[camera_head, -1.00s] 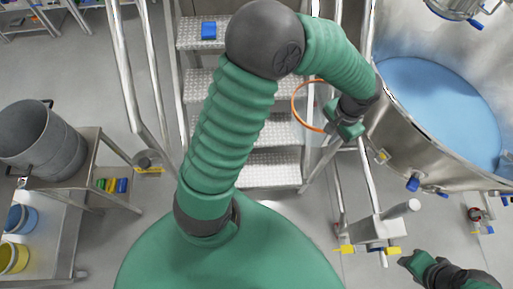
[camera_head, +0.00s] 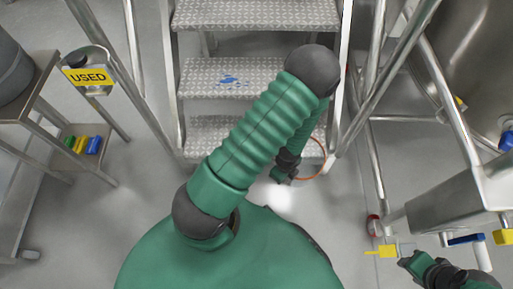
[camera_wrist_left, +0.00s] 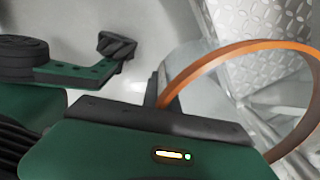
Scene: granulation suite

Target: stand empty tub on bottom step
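The tub (camera_head: 325,161) looks clear with an orange rim; its body is hard to make out in the head view. My left gripper (camera_head: 286,176) is at the left side of the rim. In the left wrist view, the gripper fingers (camera_wrist_left: 154,90) meet the orange rim (camera_wrist_left: 225,62) and appear shut on it. The bottom step (camera_head: 210,133) is a bare metal tread at the foot of the stairs, partly hidden by my left arm. The tub shows to the right of that tread's visible part.
The middle step (camera_head: 205,80) carries a blue patch (camera_head: 232,80). Stair rails (camera_head: 350,100) stand close by the tub. A steel vessel (camera_head: 480,60) and a metal box (camera_head: 455,205) are at right. A "USED" sign (camera_head: 87,77) and a cart (camera_head: 45,135) are at left.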

